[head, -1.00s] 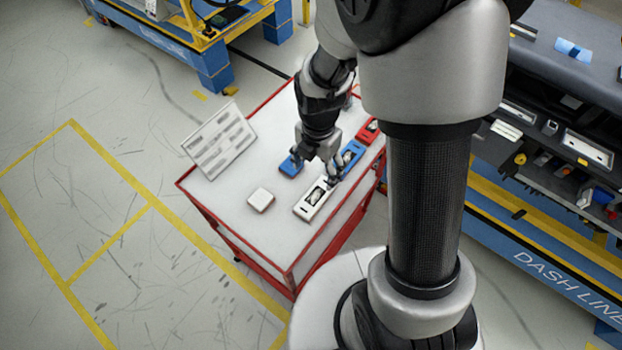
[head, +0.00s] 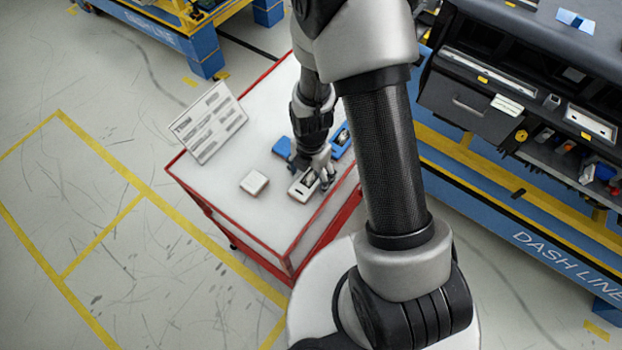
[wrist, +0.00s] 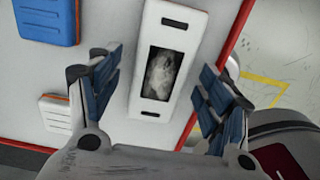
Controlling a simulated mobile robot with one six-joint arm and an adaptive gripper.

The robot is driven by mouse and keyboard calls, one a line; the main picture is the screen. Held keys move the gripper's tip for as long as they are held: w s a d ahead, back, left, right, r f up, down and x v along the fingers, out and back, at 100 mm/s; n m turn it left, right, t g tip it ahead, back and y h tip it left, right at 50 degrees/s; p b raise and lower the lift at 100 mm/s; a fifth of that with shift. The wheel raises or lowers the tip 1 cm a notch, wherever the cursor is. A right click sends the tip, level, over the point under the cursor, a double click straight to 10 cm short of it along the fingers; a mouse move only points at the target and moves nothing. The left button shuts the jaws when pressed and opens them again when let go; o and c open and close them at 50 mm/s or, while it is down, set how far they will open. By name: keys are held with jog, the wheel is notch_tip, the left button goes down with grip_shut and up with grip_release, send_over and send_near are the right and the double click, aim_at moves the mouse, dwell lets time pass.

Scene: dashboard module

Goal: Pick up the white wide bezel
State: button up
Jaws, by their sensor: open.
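The white wide bezel (head: 299,191) lies flat on the cart top, partly hidden by my gripper in the head view. In the wrist view the bezel (wrist: 169,24) is a long white plate with a dark window in its middle and a slot at each end. My gripper (head: 313,180) is over the bezel. In the wrist view my gripper (wrist: 160,90) is open, with one blue-padded finger on each side of the bezel and visible gaps between. I cannot tell the height of the fingertips above the cart.
A white square piece (head: 254,182) lies left of the bezel. Blue pieces lie behind it, one (head: 282,147) at left and one (head: 341,141) at right. A printed sign (head: 208,123) stands at the red-edged cart's (head: 222,206) left side. A dark shelf unit (head: 500,120) stands right.

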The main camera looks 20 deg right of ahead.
jog(key=shift+c, duration=0.2)
jog(key=c, duration=1.1)
jog(key=shift+r, duration=0.1)
